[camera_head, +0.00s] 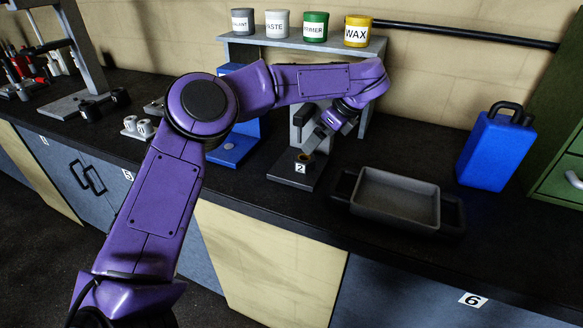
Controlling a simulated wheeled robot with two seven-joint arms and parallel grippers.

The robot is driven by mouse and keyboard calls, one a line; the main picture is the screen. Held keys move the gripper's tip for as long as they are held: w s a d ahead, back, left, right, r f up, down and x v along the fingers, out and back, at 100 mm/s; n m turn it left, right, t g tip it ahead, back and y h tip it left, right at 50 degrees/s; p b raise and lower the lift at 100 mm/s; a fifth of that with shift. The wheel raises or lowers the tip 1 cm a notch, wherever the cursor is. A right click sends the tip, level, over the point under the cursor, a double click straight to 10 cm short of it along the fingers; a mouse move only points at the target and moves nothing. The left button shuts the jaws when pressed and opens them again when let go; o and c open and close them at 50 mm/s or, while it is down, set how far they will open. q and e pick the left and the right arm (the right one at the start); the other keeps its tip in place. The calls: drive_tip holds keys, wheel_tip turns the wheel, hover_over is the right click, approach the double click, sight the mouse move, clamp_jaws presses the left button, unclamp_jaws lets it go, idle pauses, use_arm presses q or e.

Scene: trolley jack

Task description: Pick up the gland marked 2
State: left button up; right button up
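A small white label marked 2 (300,168) shows on the front of a dark base plate (290,178) on the black worktop. A small, dark brownish round piece (306,157) sits just behind the label; it may be the gland, but it is too small to be sure. My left gripper (311,148) points down and to the left at this piece, with its fingertips right above or at it. Whether the fingers touch it or are closed cannot be told. The wrist partly hides a grey upright behind. My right gripper is not in view.
A grey tray (368,208) with dark handles stands right of the base plate. A blue canister (495,150) stands farther right. A shelf (270,41) holding labelled pots is behind my arm. A blue stand (229,148) and white pieces (137,127) are to the left.

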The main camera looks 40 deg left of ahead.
sight(304, 162)
use_arm(q)
drive_tip(key=p+x, duration=0.1)
drive_tip(key=x, duration=0.1)
drive_tip(key=p+x, duration=0.1)
drive_tip(key=x, duration=0.2)
drive_tip(key=p+x, duration=0.1)
drive_tip(key=x, duration=0.1)
drive_tip(key=shift+s+f, duration=0.35)
drive_tip(key=shift+a+f, duration=0.1)
drive_tip(key=shift+f, duration=0.3)
drive_tip(key=c, duration=0.3)
drive_tip(key=shift+r, duration=0.1)
drive_tip(key=c, duration=1.4)
